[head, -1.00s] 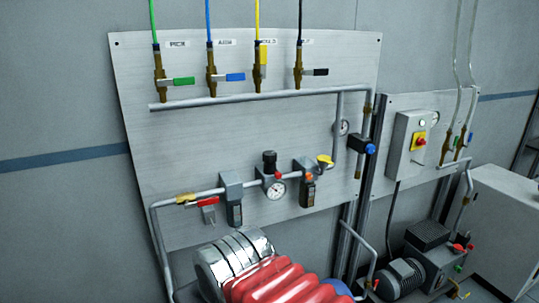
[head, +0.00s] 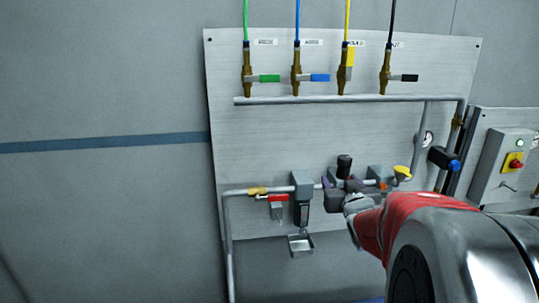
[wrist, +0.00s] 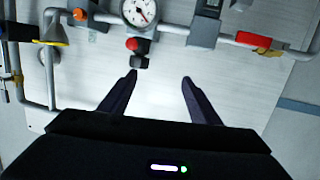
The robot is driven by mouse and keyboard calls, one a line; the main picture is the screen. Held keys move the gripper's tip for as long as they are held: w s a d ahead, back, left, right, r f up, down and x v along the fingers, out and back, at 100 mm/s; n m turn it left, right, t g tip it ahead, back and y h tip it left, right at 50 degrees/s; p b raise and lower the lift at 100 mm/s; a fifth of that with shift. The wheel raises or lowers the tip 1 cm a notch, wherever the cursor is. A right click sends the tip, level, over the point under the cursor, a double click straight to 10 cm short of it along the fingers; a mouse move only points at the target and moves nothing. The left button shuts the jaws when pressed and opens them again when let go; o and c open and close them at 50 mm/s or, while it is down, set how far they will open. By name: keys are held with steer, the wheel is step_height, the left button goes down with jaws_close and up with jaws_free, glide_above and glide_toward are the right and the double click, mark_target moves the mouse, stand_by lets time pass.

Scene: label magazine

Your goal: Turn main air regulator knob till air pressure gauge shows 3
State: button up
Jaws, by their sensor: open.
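The main air regulator has a black knob (head: 344,166) on top, seen just above my gripper in the head view. In the wrist view, which looks upside down, the black knob (wrist: 139,62) is just beyond the left fingertip, beside a red part. The round white pressure gauge (wrist: 138,12) is at the top edge of the wrist view; its needle shows but I cannot read the value. My gripper (wrist: 159,77) is open and empty, the knob off toward its left finger. In the head view my gripper (head: 341,191) hides the gauge.
A grey filter unit (head: 302,185) and a red-handled valve (head: 278,198) sit left of the regulator. A small metal tray (head: 300,245) is below. Coloured valves line the upper pipe (head: 330,98).

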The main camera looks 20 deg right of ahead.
steer(key=t, duration=0.2)
glide_toward(347, 161)
steer(key=s, duration=0.1)
steer(key=shift+a+h, duration=0.3)
steer(key=shift+a, duration=0.05)
steer(key=x, duration=1.3)
steer(key=shift+w+d+f, duration=0.15)
steer(key=shift+w, duration=0.2)
steer(key=shift+c, duration=0.3)
steer(key=c, duration=1)
